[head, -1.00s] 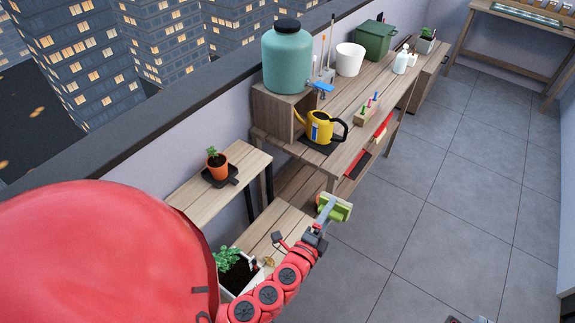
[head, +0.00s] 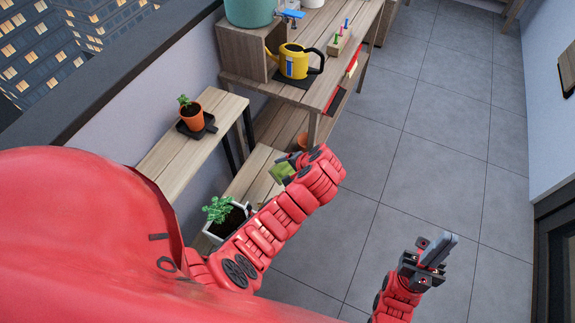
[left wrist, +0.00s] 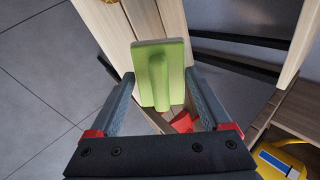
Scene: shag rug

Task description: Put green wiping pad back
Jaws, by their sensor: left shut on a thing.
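The green wiping pad (left wrist: 172,62) is a light green block with a raised grip. In the left wrist view it lies between the fingertips of my left gripper (left wrist: 155,88), which is shut on it. In the head view only part of the pad (head: 281,171) shows beyond my red left wrist, above the low slatted wooden bench (head: 255,172). My left fingers are hidden there. My right gripper (head: 438,252) is over the tiled floor at the lower right, away from the furniture. Its fingers overlap from this angle, so their opening is unclear.
A potted plant (head: 217,210) in a white planter stands beside my left arm. Another terracotta pot (head: 193,117) stands on a wooden stand behind. The workbench holds a yellow watering can (head: 296,62) and a peg block (head: 340,43). The tiled floor (head: 420,150) on the right is clear.

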